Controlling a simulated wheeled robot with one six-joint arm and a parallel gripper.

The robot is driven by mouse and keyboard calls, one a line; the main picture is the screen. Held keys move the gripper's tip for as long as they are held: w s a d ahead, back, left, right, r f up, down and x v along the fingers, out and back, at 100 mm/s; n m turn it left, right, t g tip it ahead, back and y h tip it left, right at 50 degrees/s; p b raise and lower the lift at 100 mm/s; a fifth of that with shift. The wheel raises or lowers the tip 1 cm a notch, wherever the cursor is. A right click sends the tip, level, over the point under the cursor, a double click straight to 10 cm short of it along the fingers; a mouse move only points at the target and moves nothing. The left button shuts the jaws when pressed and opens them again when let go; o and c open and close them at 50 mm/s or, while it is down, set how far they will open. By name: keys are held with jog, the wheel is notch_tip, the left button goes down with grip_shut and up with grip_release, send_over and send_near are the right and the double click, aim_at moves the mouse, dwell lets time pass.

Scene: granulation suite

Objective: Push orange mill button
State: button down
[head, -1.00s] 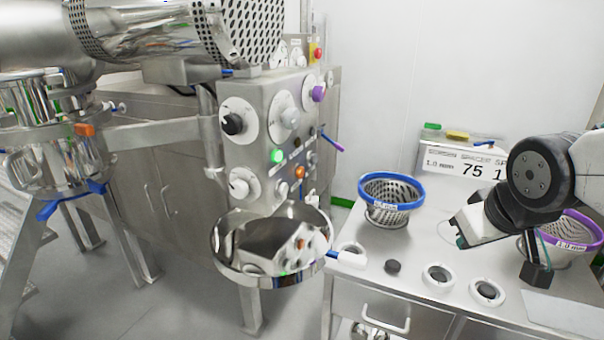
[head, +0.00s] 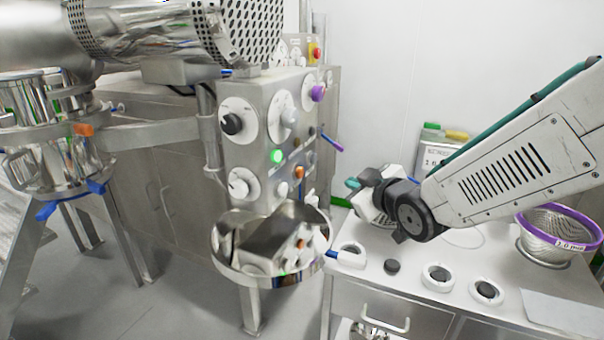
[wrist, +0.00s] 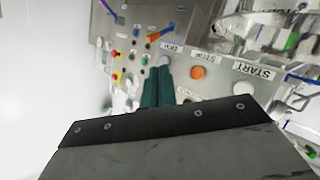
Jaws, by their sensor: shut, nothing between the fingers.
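The orange button (head: 299,172) sits on the right-hand face of the steel control panel (head: 264,107), below and right of a lit green button (head: 277,156). In the wrist view a round orange button (wrist: 198,72) shows to the right of my fingers, close to labels reading START and STOP. My gripper (head: 352,183) has teal fingers, which are closed together and empty in the wrist view (wrist: 157,86). In the head view it is to the right of the panel, apart from the orange button, at roughly its height in the picture.
A shiny steel bowl (head: 222,262) stands out below the panel. The bench (head: 340,286) at right carries several round fittings and a purple-rimmed sieve (head: 545,240). A purple-tipped lever (head: 333,143) juts from the panel.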

jog(key=shift+w+a, duration=0.5)
jog(key=shift+a, duration=0.85)
jog(key=shift+w+a, duration=0.5)
jog(key=shift+a, duration=0.9)
jog(key=shift+w+a, duration=0.5)
jog(key=shift+a, duration=0.85)
jog(key=shift+w+a, duration=0.15)
jog(key=shift+a, duration=0.25)
jog(key=shift+w+a, duration=0.15)
jog(key=shift+a, duration=0.3)
jog(key=shift+d, duration=0.15)
jog(key=shift+s+d, duration=0.3)
jog(key=shift+d, duration=0.4)
jog(key=shift+d, duration=0.1)
jog(key=d, duration=0.1)
jog(key=s+d, duration=0.1)
jog(key=d, duration=0.2)
jog(key=shift+s+d, duration=0.25)
jog(key=shift+s, duration=0.1)
